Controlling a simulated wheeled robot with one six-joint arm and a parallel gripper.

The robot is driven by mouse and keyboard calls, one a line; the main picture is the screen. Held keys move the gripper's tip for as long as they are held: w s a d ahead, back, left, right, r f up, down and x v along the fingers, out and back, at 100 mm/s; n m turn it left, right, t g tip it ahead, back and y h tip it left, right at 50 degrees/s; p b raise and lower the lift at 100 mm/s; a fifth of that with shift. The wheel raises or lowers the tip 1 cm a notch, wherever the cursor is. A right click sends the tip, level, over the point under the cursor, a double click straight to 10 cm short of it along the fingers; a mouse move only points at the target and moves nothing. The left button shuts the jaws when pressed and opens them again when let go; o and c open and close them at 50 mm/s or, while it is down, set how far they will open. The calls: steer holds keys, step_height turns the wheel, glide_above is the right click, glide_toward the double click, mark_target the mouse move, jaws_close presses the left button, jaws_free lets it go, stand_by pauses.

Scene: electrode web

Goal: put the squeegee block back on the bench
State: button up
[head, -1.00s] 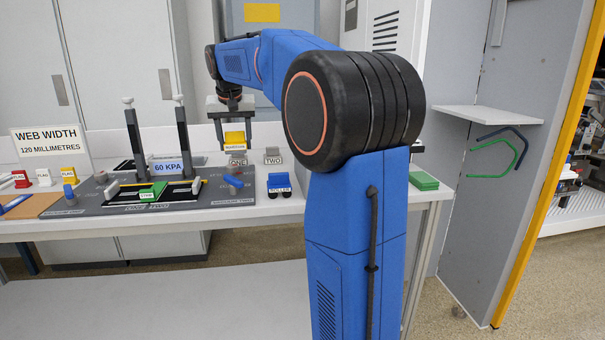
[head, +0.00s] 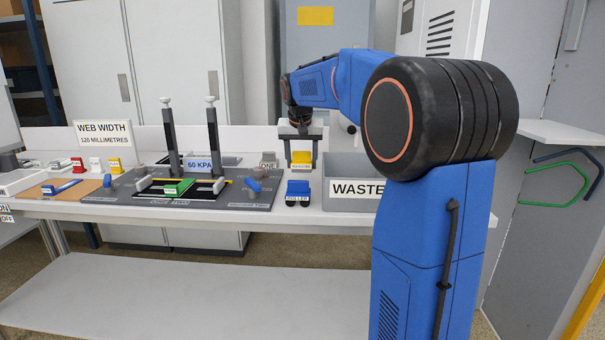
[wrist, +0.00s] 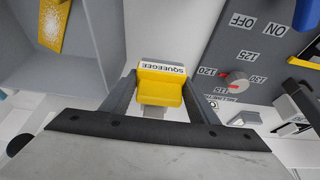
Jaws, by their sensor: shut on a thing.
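The yellow squeegee block (head: 301,160), with a white label, is between the fingers of my gripper (head: 301,150) in the head view. In the wrist view the squeegee block (wrist: 160,92) sits between both dark fingers of my gripper (wrist: 160,98), which are shut on it, its label readable. The block is over the right part of the white bench (head: 335,205), just behind the blue roller (head: 298,188) in the picture. I cannot tell whether its underside touches the bench.
The dark machine plate (head: 235,198) with two upright posts is to the left. A dial panel (wrist: 245,75) shows in the wrist view.

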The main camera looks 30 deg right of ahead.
mark_target(301, 172)
steer(key=shift+f, duration=2.05)
steer(key=o, duration=1)
steer(key=shift+f, duration=0.1)
steer(key=v, duration=1.2)
